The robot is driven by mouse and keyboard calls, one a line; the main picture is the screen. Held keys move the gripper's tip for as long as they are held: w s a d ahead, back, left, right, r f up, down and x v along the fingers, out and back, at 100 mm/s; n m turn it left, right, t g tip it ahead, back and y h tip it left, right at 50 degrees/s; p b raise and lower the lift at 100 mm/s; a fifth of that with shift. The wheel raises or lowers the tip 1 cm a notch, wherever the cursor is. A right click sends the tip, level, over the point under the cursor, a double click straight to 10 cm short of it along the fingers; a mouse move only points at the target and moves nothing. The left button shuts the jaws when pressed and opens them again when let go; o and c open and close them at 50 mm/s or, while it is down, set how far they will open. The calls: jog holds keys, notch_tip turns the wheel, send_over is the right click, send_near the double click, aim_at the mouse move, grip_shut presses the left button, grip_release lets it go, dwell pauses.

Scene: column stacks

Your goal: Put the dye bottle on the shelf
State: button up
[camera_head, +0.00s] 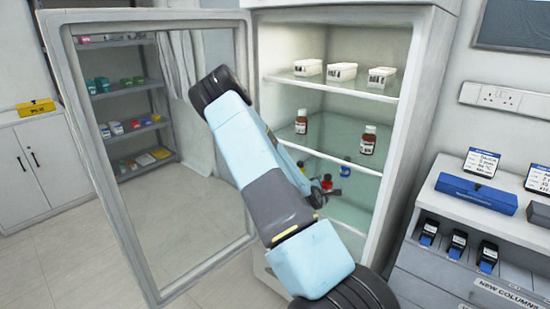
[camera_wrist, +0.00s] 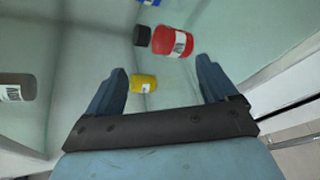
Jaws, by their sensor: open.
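A red bottle (camera_wrist: 174,42) with a black cap and a white label is ahead of my open gripper (camera_wrist: 163,70) in the wrist view, beyond the fingertips and apart from them. A yellow bottle (camera_wrist: 144,84) shows between the fingers, and part of a blue one (camera_wrist: 150,2) shows at the top edge. I cannot read which label marks the dye bottle. In the head view my gripper reaches into the open cabinet, with the red bottle (camera_head: 327,182) and the blue one (camera_head: 345,169) beside it on a lower shelf. My arm hides part of this shelf.
The cabinet's glass door (camera_head: 105,150) stands open at the left. Brown bottles (camera_head: 368,140) stand on the middle glass shelf, white boxes (camera_head: 342,72) on the top one. A counter (camera_head: 455,202) with a blue case (camera_head: 475,194) stands at the right.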

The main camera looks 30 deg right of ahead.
jog(key=s+a+r+m+g+y, duration=0.15)
jog(key=a+r+m+y, duration=0.3)
jog(key=a+r, duration=0.6)
jog(key=s+a+r+m+y, duration=0.2)
jog(key=a+r+m+y, duration=0.3)
jog(key=a+r, duration=0.6)
jog(key=s+a+r+m, duration=0.1)
jog(key=s+a+r, duration=0.3)
jog(key=s, duration=0.4)
jog(key=s+a+r+m+g+y, duration=0.1)
jog(key=s+a+r, duration=0.4)
jog(key=s, duration=0.4)
jog(key=s+a+r+m, duration=0.2)
jog(key=s+a+r, duration=0.3)
jog(key=s, duration=0.3)
jog(key=shift+s+a+r, duration=0.15)
jog(key=shift+a+r, duration=0.1)
jog(key=shift+r, duration=0.45)
jog(key=shift+c, duration=0.4)
